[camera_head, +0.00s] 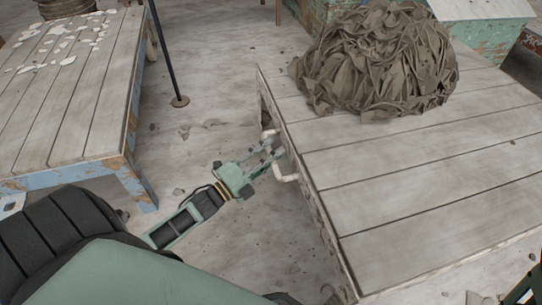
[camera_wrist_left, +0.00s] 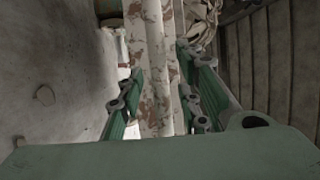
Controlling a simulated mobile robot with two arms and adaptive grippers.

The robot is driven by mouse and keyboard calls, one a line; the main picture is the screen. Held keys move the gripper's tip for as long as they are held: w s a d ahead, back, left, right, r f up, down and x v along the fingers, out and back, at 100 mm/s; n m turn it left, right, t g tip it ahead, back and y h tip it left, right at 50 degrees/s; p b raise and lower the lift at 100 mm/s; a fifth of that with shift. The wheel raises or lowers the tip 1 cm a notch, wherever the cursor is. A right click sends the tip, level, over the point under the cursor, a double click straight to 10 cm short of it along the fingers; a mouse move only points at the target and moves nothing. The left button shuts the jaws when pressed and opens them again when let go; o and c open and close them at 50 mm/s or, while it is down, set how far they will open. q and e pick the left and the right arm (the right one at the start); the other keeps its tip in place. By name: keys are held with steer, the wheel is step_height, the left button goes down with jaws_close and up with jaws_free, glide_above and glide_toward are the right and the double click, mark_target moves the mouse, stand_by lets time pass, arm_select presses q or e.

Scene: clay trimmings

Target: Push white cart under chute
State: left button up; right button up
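The white cart (camera_head: 420,185) has a worn plank top and fills the right of the head view. A heap of brown clay trimmings (camera_head: 375,60) lies on its far part. A pale handle (camera_head: 288,177) sticks out from its left side. My left gripper (camera_head: 270,153) is at this handle, its two fingers apart and partly hiding the bar. In the left wrist view, a white bar with rust patches (camera_wrist_left: 150,70) runs between the open fingers (camera_wrist_left: 160,95). Contact with the bar is unclear. I cannot make out the chute.
A plank table with blue legs (camera_head: 75,95) stands at the left, with pale scraps on top. A green worn box (camera_head: 485,38) is behind the heap. The floor between is mostly clear.

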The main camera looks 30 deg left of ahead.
arm_select(q)
jaws_close()
stand_by(0.4)
